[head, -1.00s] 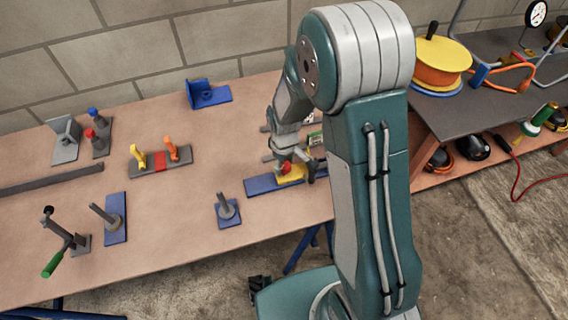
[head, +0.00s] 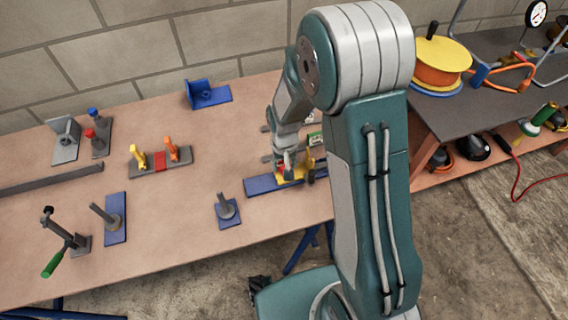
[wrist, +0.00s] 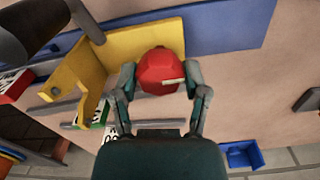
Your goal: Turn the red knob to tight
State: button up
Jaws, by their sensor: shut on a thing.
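The red knob (wrist: 160,68) is a faceted red cap with a small pale mark on its near edge. It sits at a yellow bracket (wrist: 143,38) on a blue plate (wrist: 232,24). In the wrist view my gripper (wrist: 161,80) has one finger on each side of the knob and is shut on it. In the head view my gripper (head: 291,166) is low over the yellow bracket (head: 291,181) and blue plate (head: 259,186), and mostly hides the knob. The knob's underside and any tight marking cannot be seen.
A blue plate with an upright peg (head: 227,210) stands left of the gripper. An orange-and-yellow handled fixture (head: 160,160) and a blue bracket (head: 207,94) are farther left and back. A dark side table (head: 480,105) with a cable reel (head: 440,60) is at right.

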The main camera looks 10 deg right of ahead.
aim_at(284, 164)
dwell(0.4)
jog(key=o, duration=1.1)
jog(key=shift+o, duration=0.2)
notch_tip(284, 164, up, 12)
jog(key=shift+a, duration=0.1)
